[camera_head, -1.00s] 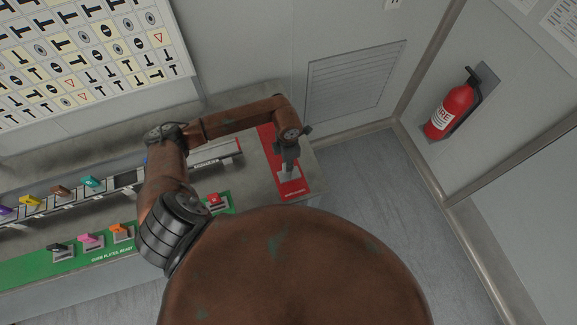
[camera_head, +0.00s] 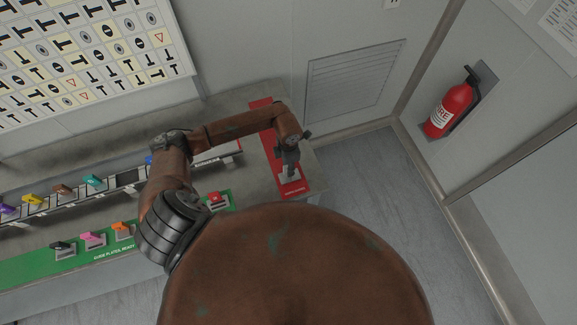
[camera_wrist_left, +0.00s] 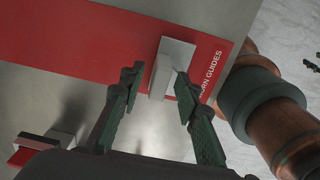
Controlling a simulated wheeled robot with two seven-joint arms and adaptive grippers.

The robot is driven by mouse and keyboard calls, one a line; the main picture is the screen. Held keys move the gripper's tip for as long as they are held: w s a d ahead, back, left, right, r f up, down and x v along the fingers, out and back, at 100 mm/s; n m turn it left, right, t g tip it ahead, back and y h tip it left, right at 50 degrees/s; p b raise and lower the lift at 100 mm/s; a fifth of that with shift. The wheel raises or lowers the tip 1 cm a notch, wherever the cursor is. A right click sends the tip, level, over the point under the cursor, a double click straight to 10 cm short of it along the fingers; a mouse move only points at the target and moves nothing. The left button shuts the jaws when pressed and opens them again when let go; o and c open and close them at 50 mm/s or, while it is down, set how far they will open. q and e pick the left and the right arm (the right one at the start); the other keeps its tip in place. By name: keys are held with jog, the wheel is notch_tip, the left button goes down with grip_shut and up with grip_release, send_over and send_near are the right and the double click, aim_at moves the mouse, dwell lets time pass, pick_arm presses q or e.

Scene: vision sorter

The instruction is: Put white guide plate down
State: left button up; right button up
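The white guide plate (camera_head: 290,178) lies on the red mat (camera_head: 264,117) near the right end of the bench. It also shows in the left wrist view (camera_wrist_left: 172,58), on the red area (camera_wrist_left: 90,45) beside lettering that reads in part "GUIDES". My left gripper (camera_head: 290,164) is over the plate in the head view. In the wrist view its fingers (camera_wrist_left: 157,86) are spread apart, with the plate's near part between and beyond the tips. A gap shows at the left finger; contact at the right finger cannot be told. My right gripper is not in view.
A rail (camera_head: 217,154) runs along the bench, partly behind my arm. A fire extinguisher (camera_head: 449,111) hangs on the right wall. Floor (camera_head: 375,175) lies past the bench end.

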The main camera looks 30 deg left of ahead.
pick_arm(q)
jog(key=shift+r, duration=0.2)
jog(key=shift+w+r, duration=0.1)
jog(key=shift+r, duration=0.25)
notch_tip(320, 180, up, 11)
jog(key=b, duration=0.2)
jog(key=shift+b, duration=0.35)
jog(key=shift+r, duration=0.1)
